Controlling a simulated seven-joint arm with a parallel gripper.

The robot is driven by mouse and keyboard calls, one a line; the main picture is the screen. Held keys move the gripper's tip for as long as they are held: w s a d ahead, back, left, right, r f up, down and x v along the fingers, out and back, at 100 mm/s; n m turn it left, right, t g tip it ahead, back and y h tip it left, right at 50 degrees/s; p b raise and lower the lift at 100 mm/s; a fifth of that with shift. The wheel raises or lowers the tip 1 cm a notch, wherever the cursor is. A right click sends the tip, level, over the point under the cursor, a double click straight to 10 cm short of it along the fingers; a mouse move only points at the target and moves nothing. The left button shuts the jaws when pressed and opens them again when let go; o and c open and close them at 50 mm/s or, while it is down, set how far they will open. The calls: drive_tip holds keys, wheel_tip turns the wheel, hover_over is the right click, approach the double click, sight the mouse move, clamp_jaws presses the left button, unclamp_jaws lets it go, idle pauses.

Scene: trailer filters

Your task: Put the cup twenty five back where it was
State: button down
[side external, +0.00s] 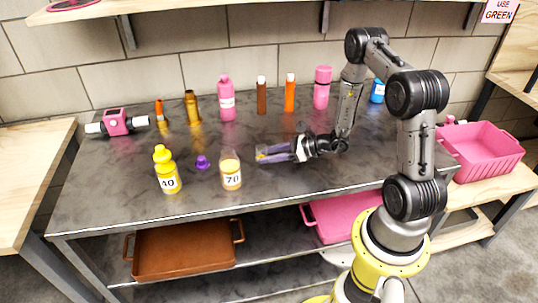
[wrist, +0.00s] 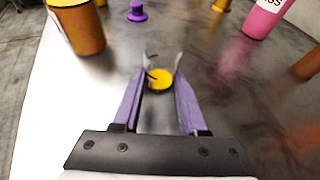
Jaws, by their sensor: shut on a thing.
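My gripper (side external: 275,153) reaches left, low over the grey table, with its purple fingers shut on a small, partly clear thing with yellow in it. In the wrist view the yellow part (wrist: 160,79) shows between the fingertips, with thin clear edges beside it. It looks like a clear cup, but the fingers hide much of it and I read no number on it. I cannot tell if it touches the table. A clear cup marked 70 (side external: 231,172) with pale yellow contents stands just left of my gripper. No label reading 25 is legible.
A yellow bottle marked 40 (side external: 166,170) and a small purple piece (side external: 203,162) are at left. Several bottles, including a pink one (side external: 226,98) and an orange one (side external: 290,93), line the back. A pink bin (side external: 482,150) is at right. The table's front middle is clear.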

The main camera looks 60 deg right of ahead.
drive_tip(key=shift+c, duration=2.2)
unclamp_jaws()
drive_tip(key=shift+f, duration=0.1)
